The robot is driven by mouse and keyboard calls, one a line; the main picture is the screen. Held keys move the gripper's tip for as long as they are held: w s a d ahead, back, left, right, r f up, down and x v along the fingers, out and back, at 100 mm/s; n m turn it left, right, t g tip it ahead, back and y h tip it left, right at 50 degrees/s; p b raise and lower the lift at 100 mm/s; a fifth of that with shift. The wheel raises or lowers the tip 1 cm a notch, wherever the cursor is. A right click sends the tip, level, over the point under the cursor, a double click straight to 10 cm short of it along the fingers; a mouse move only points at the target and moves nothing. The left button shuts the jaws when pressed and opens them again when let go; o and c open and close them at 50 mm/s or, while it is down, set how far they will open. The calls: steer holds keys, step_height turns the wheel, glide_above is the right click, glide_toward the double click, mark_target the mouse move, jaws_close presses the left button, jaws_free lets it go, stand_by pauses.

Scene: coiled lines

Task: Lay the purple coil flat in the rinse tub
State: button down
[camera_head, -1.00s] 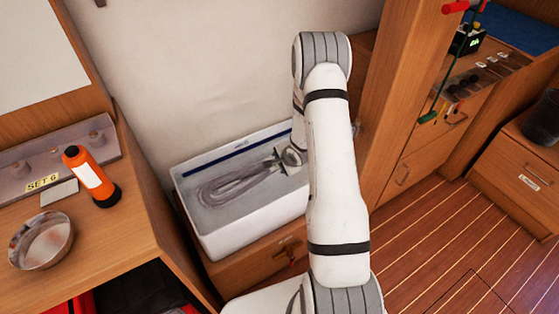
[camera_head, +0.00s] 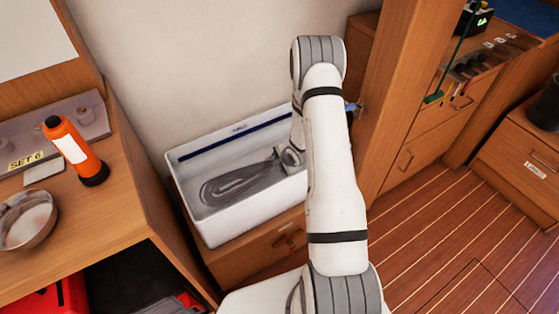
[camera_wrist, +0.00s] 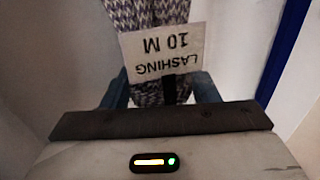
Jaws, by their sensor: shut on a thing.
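The rinse tub (camera_head: 218,236) is a white rectangular box with a dark blue stripe along its inner back wall. A long looped coil (camera_head: 232,186) lies low inside it, looking dark grey in the head view. In the wrist view the coil (camera_wrist: 145,14) is a purple-grey and white flecked rope with a tag (camera_wrist: 165,52) reading "LASHING 10 M", upside down. My gripper (camera_head: 280,160) is at the coil's right end, inside the tub. In the wrist view my gripper (camera_wrist: 163,92) is shut on the coil beneath the tag. My arm hides the tub's right end.
The tub stands on a wooden cabinet (camera_head: 262,246) against a pale wall. A worktop on the left holds an orange torch (camera_head: 72,148) and a metal bowl (camera_head: 28,220). A wooden post (camera_head: 395,85) stands close to my arm's right.

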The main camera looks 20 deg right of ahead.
steer(key=shift+f, duration=0.15)
steer(key=shift+c, duration=2.2)
jaws_free()
step_height(320, 180, up, 11)
steer(key=p, duration=0.3)
steer(key=shift+f, duration=0.15)
steer(key=s+a+r+n+g+h+p, duration=0.1)
steer(key=s+r+n+h+p, duration=0.2)
steer(key=r, duration=1)
steer(key=s+a+r+n+p, duration=0.1)
steer(key=s+r+n+p, duration=0.3)
steer(key=r, duration=0.9)
steer(key=s+a+r+n+g+p, duration=0.1)
steer(key=s+a+r+n, duration=0.3)
steer(key=s+r, duration=0.4)
steer(key=s+a+r+n+g+y+p, duration=0.1)
steer(key=s+a+r+n+g+p, duration=0.1)
steer(key=s+r, duration=0.6)
steer(key=s+a+n+p, duration=0.1)
steer(key=s+a+n, duration=0.1)
steer(key=s, duration=0.5)
steer(key=shift+s+a+r+n+y, duration=0.15)
steer(key=shift+s+r+n+y, duration=0.15)
steer(key=shift+n, duration=0.1)
